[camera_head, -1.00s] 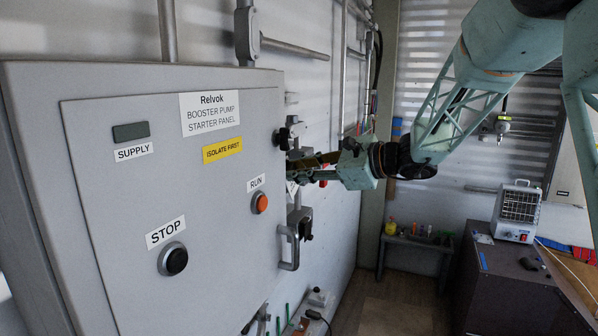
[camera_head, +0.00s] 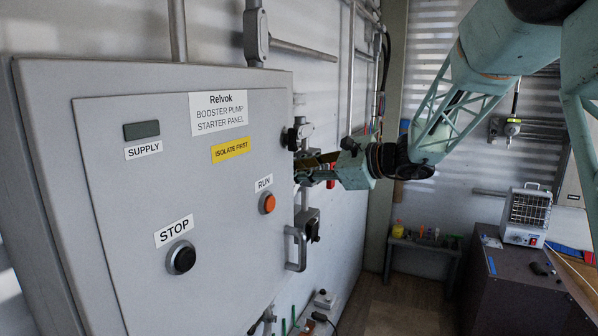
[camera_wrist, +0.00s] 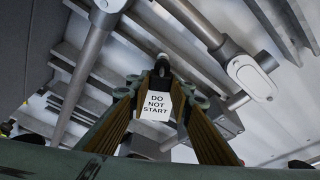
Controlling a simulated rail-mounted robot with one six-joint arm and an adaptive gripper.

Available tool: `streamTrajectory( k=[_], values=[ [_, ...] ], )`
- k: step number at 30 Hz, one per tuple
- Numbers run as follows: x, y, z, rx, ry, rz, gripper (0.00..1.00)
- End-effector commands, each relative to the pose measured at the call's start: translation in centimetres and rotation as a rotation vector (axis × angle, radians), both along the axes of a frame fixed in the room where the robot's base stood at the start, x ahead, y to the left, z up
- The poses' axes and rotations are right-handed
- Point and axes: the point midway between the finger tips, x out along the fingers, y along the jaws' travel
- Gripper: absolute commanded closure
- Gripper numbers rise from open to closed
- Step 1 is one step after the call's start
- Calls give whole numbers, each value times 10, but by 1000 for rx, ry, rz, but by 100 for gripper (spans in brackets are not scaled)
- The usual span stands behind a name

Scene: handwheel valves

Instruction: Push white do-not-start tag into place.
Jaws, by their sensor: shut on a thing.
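The white do-not-start tag (camera_wrist: 156,106) shows in the wrist view, between the fingertips of my gripper (camera_wrist: 160,88), with its printed face towards the camera. My gripper is shut on it. In the head view my gripper (camera_head: 312,168) reaches left to the right edge of the grey starter panel (camera_head: 130,210), close to a dark knob (camera_head: 291,139) on that side. The tag is hard to make out there. A dark rounded part with a pale top (camera_wrist: 162,66) stands just beyond the tag in the wrist view. I cannot tell whether the tag touches it.
A door handle (camera_head: 298,249) and a grey box (camera_head: 308,224) sit below my gripper at the panel's side. Pipes (camera_head: 352,70) run up the wall behind. A dark cabinet with a heater (camera_head: 526,214) stands at the right. The floor between is clear.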

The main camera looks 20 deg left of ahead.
Motion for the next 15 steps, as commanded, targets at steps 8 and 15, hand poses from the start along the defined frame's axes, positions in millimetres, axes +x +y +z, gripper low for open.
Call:
streamTrajectory(
  k=[8, 15],
  values=[
    [1, 5, 0, 0, 0, 0, 76],
    [1, 5, 0, 0, 0, 0, 64]
  ],
)
